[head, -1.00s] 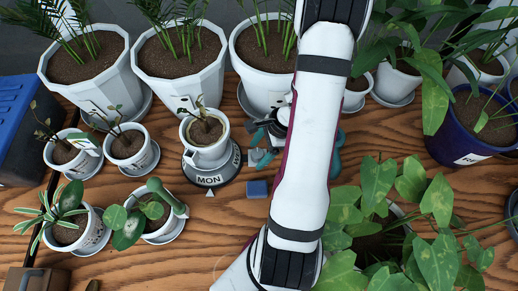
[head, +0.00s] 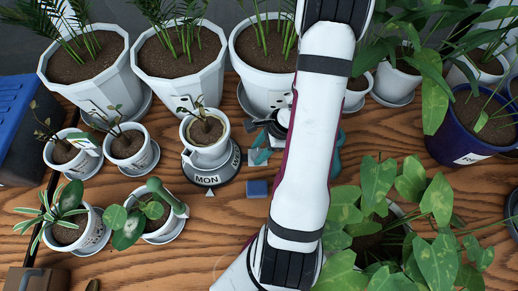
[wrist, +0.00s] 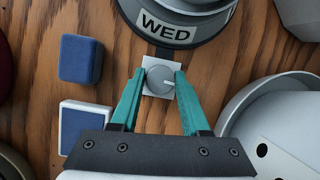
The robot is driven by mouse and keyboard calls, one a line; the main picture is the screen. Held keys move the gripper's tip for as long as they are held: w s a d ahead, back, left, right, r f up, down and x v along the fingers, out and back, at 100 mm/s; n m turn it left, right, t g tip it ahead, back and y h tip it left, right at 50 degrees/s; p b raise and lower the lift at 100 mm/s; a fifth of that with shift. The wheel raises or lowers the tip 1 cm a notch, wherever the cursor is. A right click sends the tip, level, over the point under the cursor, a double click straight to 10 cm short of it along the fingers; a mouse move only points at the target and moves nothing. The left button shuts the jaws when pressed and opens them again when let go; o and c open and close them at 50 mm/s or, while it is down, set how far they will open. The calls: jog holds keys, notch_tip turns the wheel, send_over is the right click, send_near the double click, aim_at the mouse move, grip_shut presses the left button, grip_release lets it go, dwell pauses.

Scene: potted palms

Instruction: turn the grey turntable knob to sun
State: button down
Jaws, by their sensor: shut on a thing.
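The turntable (head: 232,178) is a dark round base with white day labels and a white pot on it. In the head view its MON label (head: 210,179) faces the small white triangle (head: 209,193) on the table. In the wrist view the WED label (wrist: 166,29) is on the side near the knob. The round grey knob (wrist: 160,81) sits on a white square plate, its pale line pointing right. My gripper (wrist: 159,84) is shut on the knob, with a teal finger on each side. In the head view my gripper (head: 263,152) is partly hidden by my arm.
Potted plants crowd around.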

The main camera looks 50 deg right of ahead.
jog(key=m+h, duration=0.1)
jog(key=m, duration=0.2)
jog(key=m+t+h, duration=0.1)
jog(key=m, duration=0.2)
jog(key=shift+a+m, duration=0.1)
jog(key=shift+m, duration=0.2)
dwell(0.3)
jog(key=shift+c, duration=1.9)
grip_release()
jog(key=shift+r, duration=0.1)
jog(key=a+v, duration=0.1)
jog(key=v, duration=1.4)
jog(key=shift+s+d+r, duration=0.2)
jog(key=shift+s+r, duration=0.1)
jog(key=shift+s, duration=0.05)
